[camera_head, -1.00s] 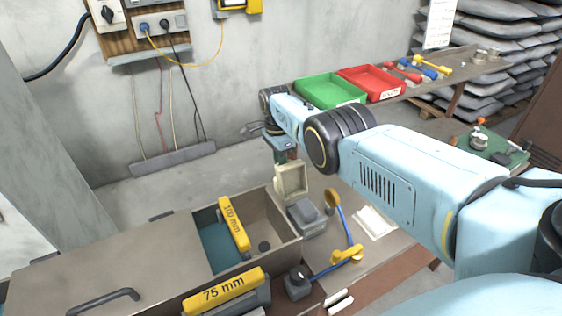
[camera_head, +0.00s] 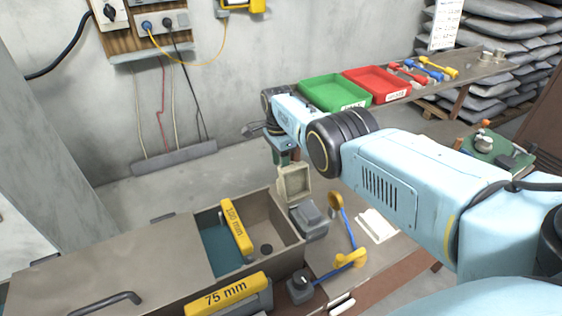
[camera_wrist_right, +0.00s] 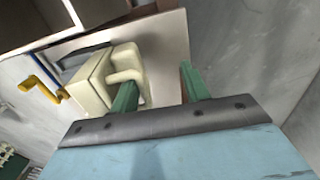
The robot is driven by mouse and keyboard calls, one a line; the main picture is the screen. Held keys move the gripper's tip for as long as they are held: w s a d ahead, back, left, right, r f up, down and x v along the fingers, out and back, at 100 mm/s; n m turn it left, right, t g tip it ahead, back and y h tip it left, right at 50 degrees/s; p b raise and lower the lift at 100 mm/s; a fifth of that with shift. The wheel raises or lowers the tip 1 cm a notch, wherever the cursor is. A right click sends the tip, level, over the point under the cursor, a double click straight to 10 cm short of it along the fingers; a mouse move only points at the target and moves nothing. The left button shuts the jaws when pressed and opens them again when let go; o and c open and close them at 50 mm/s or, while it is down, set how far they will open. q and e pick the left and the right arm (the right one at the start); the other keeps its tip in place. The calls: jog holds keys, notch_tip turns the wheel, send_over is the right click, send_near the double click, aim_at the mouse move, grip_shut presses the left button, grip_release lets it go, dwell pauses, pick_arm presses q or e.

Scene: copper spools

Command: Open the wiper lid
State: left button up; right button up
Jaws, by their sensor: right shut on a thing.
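The wiper's cream lid (camera_head: 294,182) stands tilted up behind a grey box (camera_head: 309,220) on the bench. In the right wrist view the cream lid (camera_wrist_right: 90,82) shows a loop handle (camera_wrist_right: 130,60). My right gripper (camera_wrist_right: 160,90) has green fingers and is shut on this handle; one finger is at the loop, the other to its right. My left gripper is not in view.
Green (camera_head: 335,92) and red (camera_head: 377,84) trays stand on the back shelf.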

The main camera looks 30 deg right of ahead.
jog(key=shift+w+r, duration=0.4)
notch_tip(320, 180, up, 12)
jog(key=p, duration=0.4)
jog(key=shift+w+r, duration=0.2)
jog(key=shift+r, duration=0.05)
